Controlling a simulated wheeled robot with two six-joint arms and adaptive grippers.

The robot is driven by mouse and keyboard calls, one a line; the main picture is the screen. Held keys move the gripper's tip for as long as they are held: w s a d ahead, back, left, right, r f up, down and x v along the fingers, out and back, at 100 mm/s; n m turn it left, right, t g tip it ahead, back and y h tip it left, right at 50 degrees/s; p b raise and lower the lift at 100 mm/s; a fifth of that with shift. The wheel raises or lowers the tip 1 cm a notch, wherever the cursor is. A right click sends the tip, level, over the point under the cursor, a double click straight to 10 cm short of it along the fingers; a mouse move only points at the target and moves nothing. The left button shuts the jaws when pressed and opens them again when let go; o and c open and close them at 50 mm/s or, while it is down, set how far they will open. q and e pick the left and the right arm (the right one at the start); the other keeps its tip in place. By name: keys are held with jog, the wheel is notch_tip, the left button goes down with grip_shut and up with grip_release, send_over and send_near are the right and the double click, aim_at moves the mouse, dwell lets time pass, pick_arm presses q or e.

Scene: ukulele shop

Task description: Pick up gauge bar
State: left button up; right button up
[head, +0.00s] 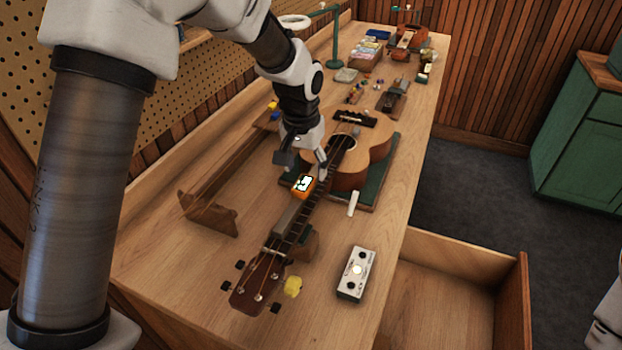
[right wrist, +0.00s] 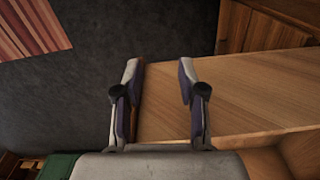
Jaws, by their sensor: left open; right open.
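A grey bar (head: 286,217), which looks like the gauge bar, lies along the neck of the ukulele (head: 345,160), towards its headstock. My left gripper (head: 304,164) is open above the neck, beside the body, with its fingers apart. An orange device with a lit screen (head: 304,186) is just below the fingers in the picture; I cannot tell whether they touch it. A short white bar (head: 353,203) lies to the right of the neck. My right gripper (right wrist: 160,72) is open and empty in the right wrist view, away from the ukulele.
A white pedal-like box (head: 356,274) stands at the front right of the bench. A yellow piece (head: 293,286) is by the headstock. A wooden stand (head: 208,213) is at the left. An open drawer (head: 450,285) juts out at the right.

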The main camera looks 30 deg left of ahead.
aim_at(303, 183)
pick_arm(q)
jog(key=shift+s+a+f+p, duration=0.15)
jog(key=shift+s+f+p, duration=0.5)
jog(key=shift+s+f, duration=0.2)
jog(key=f, duration=0.1)
jog(key=w+f, duration=0.1)
jog(key=f, duration=0.2)
jog(key=shift+w, duration=0.4)
jog(key=shift+s+r, duration=0.15)
jog(key=shift+s, duration=0.05)
jog(key=shift+c, duration=0.6)
jog(key=shift+s+r, duration=0.1)
jog(key=shift+s, duration=0.05)
jog(key=c, duration=0.6)
grip_shut()
pick_arm(e)
jog(key=shift+s+r, duration=0.15)
jog(key=shift+r, duration=0.4)
jog(key=shift+s+r, duration=0.15)
jog(key=shift+r, duration=0.35)
jog(key=shift+f, duration=0.15)
